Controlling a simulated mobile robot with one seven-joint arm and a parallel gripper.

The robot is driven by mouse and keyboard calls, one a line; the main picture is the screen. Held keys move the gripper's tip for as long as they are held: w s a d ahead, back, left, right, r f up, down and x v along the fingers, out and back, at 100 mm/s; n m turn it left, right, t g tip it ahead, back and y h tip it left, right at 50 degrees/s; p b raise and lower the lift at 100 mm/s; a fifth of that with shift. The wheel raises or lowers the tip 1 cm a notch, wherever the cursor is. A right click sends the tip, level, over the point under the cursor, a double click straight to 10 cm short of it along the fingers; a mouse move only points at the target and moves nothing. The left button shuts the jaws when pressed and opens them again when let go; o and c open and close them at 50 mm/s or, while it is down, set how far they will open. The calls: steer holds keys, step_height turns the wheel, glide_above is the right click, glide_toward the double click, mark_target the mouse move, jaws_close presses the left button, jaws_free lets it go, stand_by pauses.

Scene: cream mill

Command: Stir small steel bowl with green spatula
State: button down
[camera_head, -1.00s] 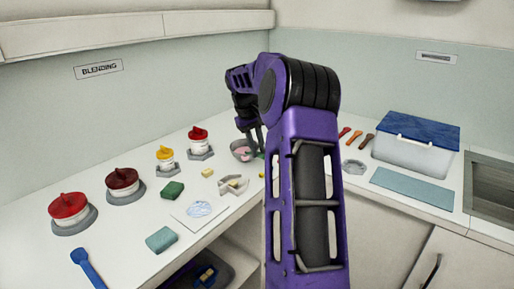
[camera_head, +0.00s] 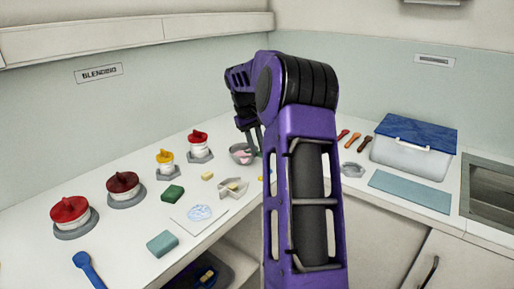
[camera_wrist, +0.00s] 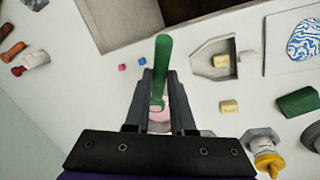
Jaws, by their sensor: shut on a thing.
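The small steel bowl (camera_head: 240,161) stands on the counter near the back corner, with pink contents inside. My gripper (camera_head: 254,142) points down at the bowl's right side in the head view. In the wrist view my gripper (camera_wrist: 159,76) is shut on the green spatula (camera_wrist: 163,52), whose green length shows between the fingers. Some pink (camera_wrist: 160,116) shows behind the fingers there; most of the bowl is hidden by the gripper. The spatula's lower end is hidden, so I cannot tell how deep it sits.
A grey open-sided holder (camera_head: 232,187), a dark green block (camera_head: 172,192) and a yellow block (camera_head: 207,176) lie near the bowl. Red- and yellow-topped jars line the wall. A blue-lidded bin (camera_head: 411,157) stands right, with a bare blue mat (camera_head: 410,190) before it.

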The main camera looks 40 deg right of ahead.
steer(key=shift+d+p+v, duration=0.25)
steer(key=shift+p+v, duration=0.7)
steer(key=shift+v, duration=0.15)
steer(key=shift+d+p+v, duration=0.25)
steer(key=shift+p+v, duration=0.7)
steer(key=shift+v, duration=0.15)
